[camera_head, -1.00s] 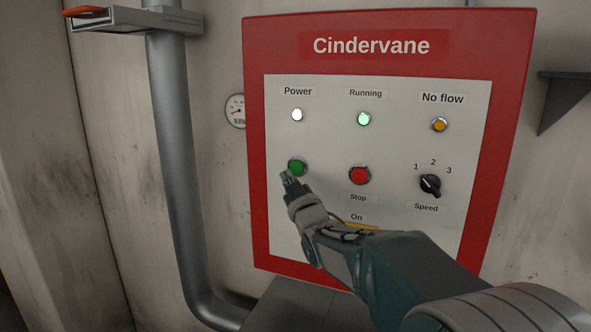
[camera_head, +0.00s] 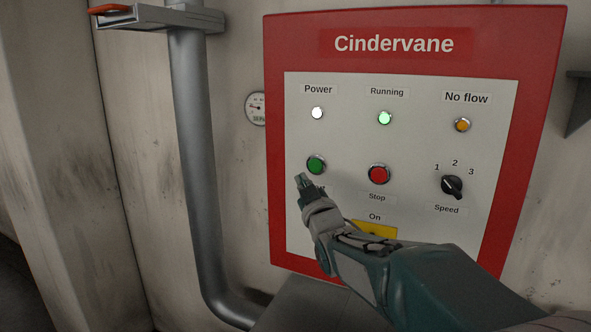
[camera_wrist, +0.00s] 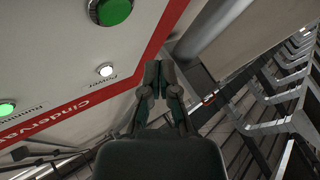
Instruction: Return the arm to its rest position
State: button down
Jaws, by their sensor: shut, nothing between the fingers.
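My gripper (camera_head: 304,180) is shut and empty in the head view, just below and left of the green button (camera_head: 316,165) on the red-framed Cindervane panel (camera_head: 413,43). A gap shows between its tips and the button. My arm reaches in from the lower right and covers the panel's lower part. In the wrist view my gripper (camera_wrist: 160,72) points past the panel's edge, and the green button (camera_wrist: 112,11) is at the top. The Power lamp (camera_head: 317,113) is lit white and the Running lamp (camera_head: 385,118) is lit green.
The red Stop button (camera_head: 379,173) and the Speed knob (camera_head: 452,186) sit right of the gripper. A thick grey pipe (camera_head: 195,150) runs down the wall at left, with a gauge (camera_head: 256,108) beside it. A bracket with an orange handle (camera_head: 110,9) is at upper left.

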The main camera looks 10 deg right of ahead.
jog(key=s+f+m+g+h, duration=0.1)
jog(key=s+f+g, duration=0.4)
jog(key=s, duration=0.6)
jog(key=s+f+m+g, duration=0.3)
jog(key=s+f+g, duration=0.2)
jog(key=s, duration=0.7)
jog(key=s+f+m+g+h, duration=0.1)
jog(key=s+f+m+g, duration=0.1)
jog(key=s+f+g, duration=0.3)
jog(key=s+f, duration=0.4)
jog(key=s, duration=0.2)
jog(key=shift+s+d+m+h, duration=0.2)
jog(key=shift+d+m+h, duration=0.1)
jog(key=shift+d+m, duration=0.1)
jog(key=shift+r, duration=0.1)
